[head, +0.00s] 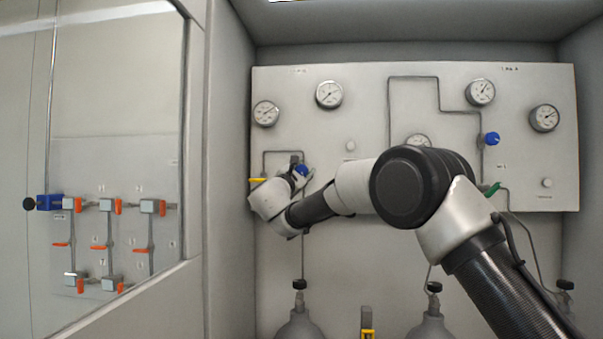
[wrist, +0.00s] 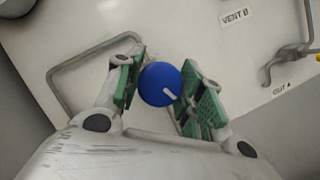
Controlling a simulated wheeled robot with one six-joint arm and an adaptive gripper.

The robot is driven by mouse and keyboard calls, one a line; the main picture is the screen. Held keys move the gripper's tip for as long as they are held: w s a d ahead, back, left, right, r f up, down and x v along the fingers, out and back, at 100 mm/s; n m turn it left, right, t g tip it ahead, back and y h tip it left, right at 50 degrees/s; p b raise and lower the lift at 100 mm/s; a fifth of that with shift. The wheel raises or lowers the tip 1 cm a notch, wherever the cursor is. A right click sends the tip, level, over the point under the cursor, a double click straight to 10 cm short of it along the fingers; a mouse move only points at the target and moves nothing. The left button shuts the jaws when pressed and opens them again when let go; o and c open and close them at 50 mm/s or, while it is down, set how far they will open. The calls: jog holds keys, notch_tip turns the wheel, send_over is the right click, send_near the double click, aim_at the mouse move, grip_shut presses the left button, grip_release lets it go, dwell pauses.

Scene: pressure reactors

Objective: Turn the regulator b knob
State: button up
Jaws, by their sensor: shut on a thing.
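A round blue knob (wrist: 161,84) with a white pointer line sits between the green finger pads of my gripper (wrist: 163,80) in the wrist view. My gripper is shut on it, with one pad at each side. The pointer line slants toward the lower right. In the head view the same blue knob (head: 302,170) shows at the left of the gauge panel, partly covered by my gripper (head: 298,173). A second blue knob (head: 492,138) is at the panel's right, clear of my arm.
The panel (head: 330,140) carries several round gauges and thin tubing. A yellow handle (head: 257,180) is close to my gripper's left. A label reading VENT B (wrist: 235,16) is in the wrist view. Gas cylinders stand below; a glass-fronted cabinet with orange-handled valves (head: 118,207) is at the left.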

jog(key=m+g, duration=0.1)
jog(key=m, duration=0.2)
jog(key=m+g+h, duration=0.1)
jog(key=m, duration=0.3)
jog(key=shift+m+g, duration=0.3)
jog(key=m+g, duration=0.2)
jog(key=m, duration=0.5)
jog(key=m+g+y, duration=0.1)
jog(key=m, duration=0.1)
jog(key=shift+f+m+y, duration=0.1)
jog(key=shift+m+y, duration=0.2)
jog(key=m+g+y, duration=0.1)
jog(key=m+y, duration=0.1)
jog(key=m, duration=0.1)
jog(key=shift+f+m, duration=0.1)
jog(key=shift+m, duration=0.2)
jog(key=shift+y, duration=0.3)
jog(key=o, duration=1)
jog(key=shift+s, duration=0.1)
